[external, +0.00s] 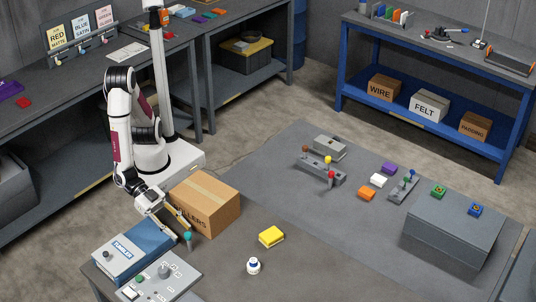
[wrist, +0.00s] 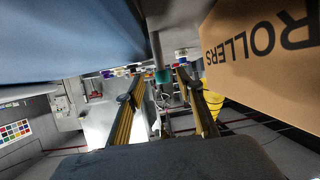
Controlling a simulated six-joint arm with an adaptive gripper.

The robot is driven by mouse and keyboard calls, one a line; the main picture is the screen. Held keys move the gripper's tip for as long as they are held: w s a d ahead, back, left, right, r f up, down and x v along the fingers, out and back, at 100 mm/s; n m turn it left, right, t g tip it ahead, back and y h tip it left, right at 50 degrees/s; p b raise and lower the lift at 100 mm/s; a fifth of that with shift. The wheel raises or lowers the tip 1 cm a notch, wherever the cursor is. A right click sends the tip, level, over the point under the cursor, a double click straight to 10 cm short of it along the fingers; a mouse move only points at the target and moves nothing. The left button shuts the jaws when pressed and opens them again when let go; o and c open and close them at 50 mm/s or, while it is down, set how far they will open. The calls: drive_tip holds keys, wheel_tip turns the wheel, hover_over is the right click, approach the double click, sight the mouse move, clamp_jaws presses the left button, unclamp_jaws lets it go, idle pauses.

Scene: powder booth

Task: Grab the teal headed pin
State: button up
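The teal headed pin (external: 187,237) stands near the front left of the grey table, between the blue tumbler box and the cardboard box. My gripper (external: 184,222) is low beside it, with its yellowish fingers pointing toward the teal head. In the wrist view the teal head (wrist: 162,77) appears in the gap between the two fingertips (wrist: 160,85), nearer the right one. The fingers are apart and the gripper is open. I cannot tell whether the head is between the tips or just beyond them.
The ROLLERS cardboard box (external: 205,203) stands close on one side, and the blue tumbler box (external: 134,250) on the other, leaving a narrow gap. A grey control panel (external: 160,281) lies in front. A yellow block (external: 271,236) and a white-and-blue item (external: 253,266) sit to the right.

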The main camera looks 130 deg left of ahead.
sight(188, 237)
drive_tip(key=shift+x, duration=2.5)
drive_tip(key=shift+a, duration=0.1)
clamp_jaws()
